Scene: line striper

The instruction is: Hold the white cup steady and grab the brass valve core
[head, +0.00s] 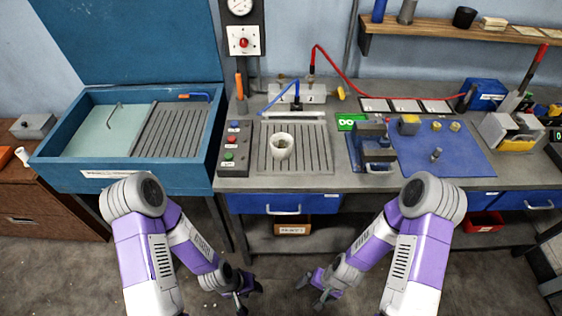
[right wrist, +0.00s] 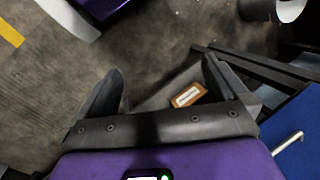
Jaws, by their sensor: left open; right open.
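The white cup (head: 281,146) stands upright on the slotted grey plate of the bench in the head view. Two small brass-coloured pieces (head: 437,126) (head: 454,126) stand near the back of the blue mat (head: 470,153), and a small grey metal piece (head: 436,155) stands nearer its middle. I cannot tell which is the valve core. My left gripper (head: 250,297) is open and empty, low in front of the bench. My right gripper (head: 311,292) is also open and empty there; its spread fingers show in the right wrist view (right wrist: 160,80). Both are well away from the cup and the mat.
A grey vise-like fixture (head: 372,150) stands between the slotted plate and the mat. A blue basin (head: 210,150) is on the left. A button box (head: 231,146) stands left of the plate. A drawer with a handle (head: 284,210) and the bench's front edge lie above my grippers.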

